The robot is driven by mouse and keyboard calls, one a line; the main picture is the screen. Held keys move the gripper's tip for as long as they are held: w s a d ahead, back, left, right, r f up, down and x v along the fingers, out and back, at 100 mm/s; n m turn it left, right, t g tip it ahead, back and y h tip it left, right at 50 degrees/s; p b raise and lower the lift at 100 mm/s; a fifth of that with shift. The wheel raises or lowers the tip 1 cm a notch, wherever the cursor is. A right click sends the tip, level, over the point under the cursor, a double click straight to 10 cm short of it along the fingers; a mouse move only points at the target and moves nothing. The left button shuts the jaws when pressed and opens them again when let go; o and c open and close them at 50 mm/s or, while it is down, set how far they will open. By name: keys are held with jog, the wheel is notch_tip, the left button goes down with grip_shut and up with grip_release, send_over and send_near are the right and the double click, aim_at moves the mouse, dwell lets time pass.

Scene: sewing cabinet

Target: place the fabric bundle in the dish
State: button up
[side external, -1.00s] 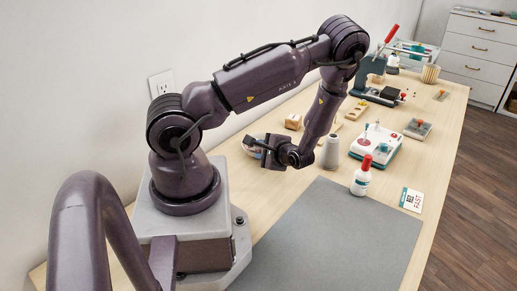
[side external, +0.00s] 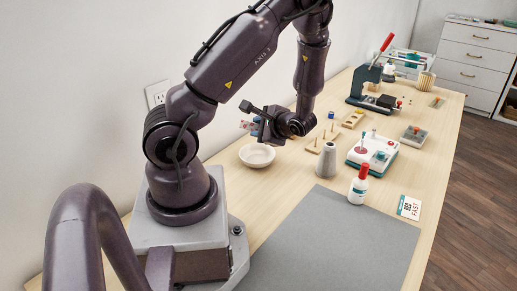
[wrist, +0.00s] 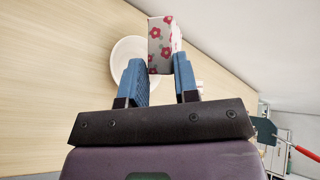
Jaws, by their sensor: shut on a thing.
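The fabric bundle (wrist: 160,45), pale with red flowers, is between the blue fingers of my gripper (wrist: 158,66) in the wrist view. My gripper is shut on it. In the side external view, my gripper (side external: 256,128) is above the tabletop, near and higher than the dish. The bundle (side external: 246,124) shows only as a small patch by the fingers there. The dish (side external: 257,163) is white, round and shallow, and stands on the table. In the wrist view, the dish (wrist: 118,62) lies beyond the fingers, partly hidden by the bundle and left finger.
A peg rack (side external: 321,141) is behind the cone. The grey mat (side external: 330,245) is bare. The wall runs close behind the dish.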

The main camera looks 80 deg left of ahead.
jog(key=shift+s+a+r+h, duration=0.15)
jog(key=shift+a+r+h, duration=0.2)
jog(key=shift+h, duration=0.25)
jog(key=shift+s+a+r+m+h, duration=0.25)
jog(key=shift+a+r+m+h, duration=0.15)
jog(key=shift+a+m+h, duration=0.45)
jog(key=shift+a+m, duration=0.2)
jog(key=shift+m, duration=0.85)
jog(key=m, duration=0.1)
jog(key=m+t, duration=0.1)
jog(key=shift+a+r+m, duration=0.1)
jog(key=shift+a+m, duration=0.2)
jog(key=shift+m, duration=0.1)
jog(key=m, duration=0.2)
jog(key=m+t, duration=0.1)
jog(key=shift+w+a+m+y, duration=0.15)
jog(key=shift+w+m+y, duration=0.1)
jog(key=shift+m, duration=0.15)
jog(key=m, duration=0.1)
jog(key=m+t, duration=0.1)
jog(key=m, duration=0.1)
jog(key=f+m, duration=0.1)
jog(key=shift+w+m+t, duration=0.3)
jog(key=shift+w+t, duration=0.1)
jog(key=shift+w+m, duration=0.1)
jog(key=shift+m, duration=0.7)
jog(key=shift+f, duration=4.05)
